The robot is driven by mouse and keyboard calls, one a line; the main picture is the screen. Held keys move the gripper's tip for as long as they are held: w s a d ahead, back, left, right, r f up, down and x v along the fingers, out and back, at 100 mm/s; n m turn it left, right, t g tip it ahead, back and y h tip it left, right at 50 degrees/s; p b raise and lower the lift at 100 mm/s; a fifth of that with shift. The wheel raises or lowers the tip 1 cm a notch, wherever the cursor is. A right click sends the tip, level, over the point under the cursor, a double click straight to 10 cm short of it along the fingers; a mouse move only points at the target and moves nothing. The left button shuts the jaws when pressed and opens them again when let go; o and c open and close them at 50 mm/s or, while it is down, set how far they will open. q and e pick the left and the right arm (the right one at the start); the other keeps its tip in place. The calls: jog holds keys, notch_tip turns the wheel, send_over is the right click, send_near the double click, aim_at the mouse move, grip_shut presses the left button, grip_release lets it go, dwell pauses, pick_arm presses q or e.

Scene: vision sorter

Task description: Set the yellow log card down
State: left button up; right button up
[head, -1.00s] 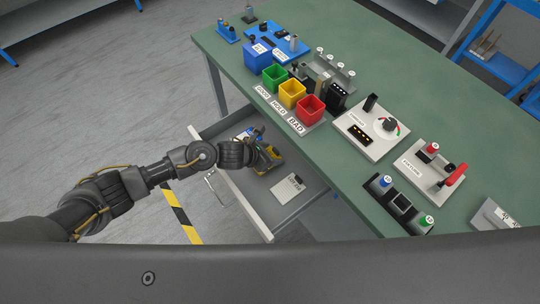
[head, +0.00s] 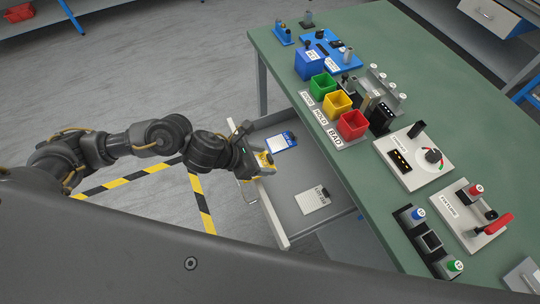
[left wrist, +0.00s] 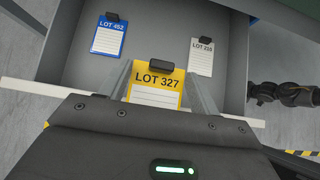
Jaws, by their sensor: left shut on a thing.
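The yellow log card (left wrist: 156,86), marked LOT 327 with a black clip on top, is between the fingers of my left gripper (left wrist: 158,82), which is shut on it. In the head view the yellow card (head: 264,160) and left gripper (head: 256,158) are at the front side of the open drawer (head: 285,185). In the left wrist view the card overlaps the drawer's front edge; its height above the drawer is hard to tell. My right gripper's fingers do not show.
A blue card (head: 282,141), LOT 452, and a white card (head: 313,199) lie apart in the drawer, with bare floor between. The green bench (head: 410,95) stands beside it, with green, yellow and red bins. A dark arm part (left wrist: 285,93) shows at the wrist view's right.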

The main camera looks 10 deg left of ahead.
pick_arm(q)
jog(key=w+a+r+p, duration=0.1)
jog(key=a+r+p, duration=0.3)
jog(key=r, duration=0.7)
jog(key=w+a+r+p, duration=0.1)
jog(key=a+r+p, duration=0.3)
jog(key=r+p, duration=0.4)
jog(key=w+a+r+p, duration=0.1)
jog(key=a+r+p, duration=0.3)
jog(key=r, duration=1)
jog(key=p, duration=0.3)
jog(key=shift+r, duration=0.15)
